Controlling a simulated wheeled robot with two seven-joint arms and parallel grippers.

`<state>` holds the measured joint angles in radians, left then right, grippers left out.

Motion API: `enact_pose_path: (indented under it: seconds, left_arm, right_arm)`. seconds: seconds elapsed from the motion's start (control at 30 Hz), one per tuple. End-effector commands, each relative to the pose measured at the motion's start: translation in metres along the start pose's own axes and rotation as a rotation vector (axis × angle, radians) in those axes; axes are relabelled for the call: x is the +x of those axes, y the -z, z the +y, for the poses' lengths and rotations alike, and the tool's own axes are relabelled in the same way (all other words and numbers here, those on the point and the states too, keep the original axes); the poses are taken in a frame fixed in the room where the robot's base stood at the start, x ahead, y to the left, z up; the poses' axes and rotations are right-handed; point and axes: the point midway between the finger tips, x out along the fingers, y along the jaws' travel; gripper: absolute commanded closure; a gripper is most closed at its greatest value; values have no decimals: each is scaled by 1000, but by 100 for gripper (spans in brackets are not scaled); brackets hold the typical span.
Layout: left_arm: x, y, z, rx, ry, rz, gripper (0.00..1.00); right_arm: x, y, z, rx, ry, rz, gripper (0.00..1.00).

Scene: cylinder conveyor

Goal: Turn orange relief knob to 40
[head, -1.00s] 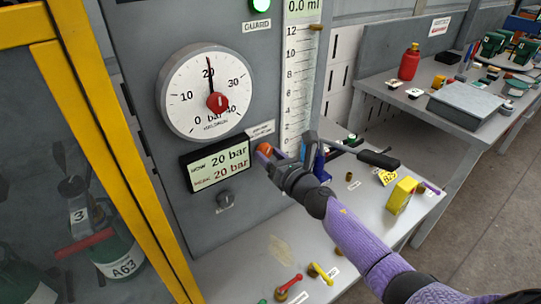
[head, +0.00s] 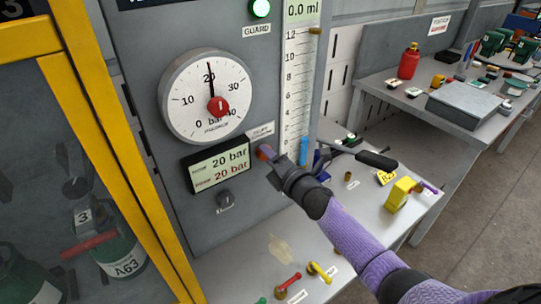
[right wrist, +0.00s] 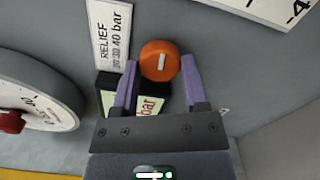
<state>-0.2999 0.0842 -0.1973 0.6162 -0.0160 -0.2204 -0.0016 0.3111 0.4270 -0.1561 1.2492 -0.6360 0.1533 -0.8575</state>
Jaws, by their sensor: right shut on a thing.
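The orange relief knob (head: 264,153) is on the grey panel, right of the display, mostly covered by my gripper in the head view. In the right wrist view the knob (right wrist: 160,60) shows a short white mark, between two purple fingers. My right gripper (head: 270,155) is shut on the knob, a finger on each side. The relief label (right wrist: 115,38) beside it mentions 40 bar. The display (head: 218,168) reads 20 bar on both lines. The round gauge (head: 185,105) has its black needle at 20. My left gripper is not in view.
A graduated scale (head: 297,90) stands to the right. Red and yellow handled valves (head: 320,271) and a yellow object (head: 400,195) are on the bench. A yellow frame (head: 110,160) borders the left.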

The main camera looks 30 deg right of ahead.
Motion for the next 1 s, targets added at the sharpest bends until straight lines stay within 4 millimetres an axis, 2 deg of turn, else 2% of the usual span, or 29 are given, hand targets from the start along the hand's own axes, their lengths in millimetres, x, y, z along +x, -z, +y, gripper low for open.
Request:
enact_pose_path:
  seconds: [0.57,1.0]
  left_arm:
    - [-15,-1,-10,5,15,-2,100]
    - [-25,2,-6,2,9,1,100]
  right_arm:
    - [0,0,0,545,2,-1,100]
    - [0,0,-1,962,3,-1,100]
